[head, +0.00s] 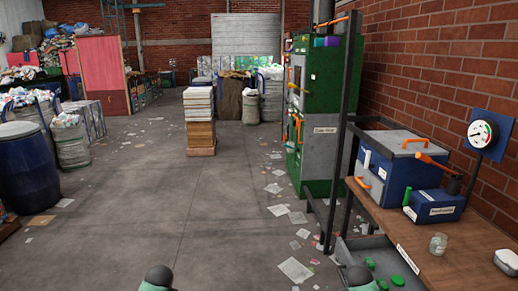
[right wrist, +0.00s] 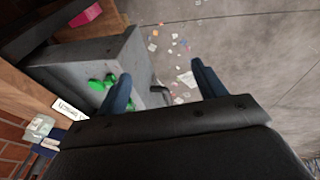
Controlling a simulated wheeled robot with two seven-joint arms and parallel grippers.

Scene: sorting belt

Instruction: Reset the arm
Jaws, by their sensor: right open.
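My right gripper (right wrist: 165,88) shows in the right wrist view with its two dark blue fingers spread apart and nothing between them. In the head view only two dark rounded parts of my arms show at the bottom edge. Neither gripper is visible there, and my left gripper is out of sight.
A wooden bench (head: 455,245) on the right carries a blue box (head: 390,180), a smaller blue unit (head: 436,205) and a glass jar (head: 438,244). A dark post (head: 340,120) stands at its left. Stacked cartons (head: 200,120) stand mid-floor. The littered floor (head: 180,220) is mostly open.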

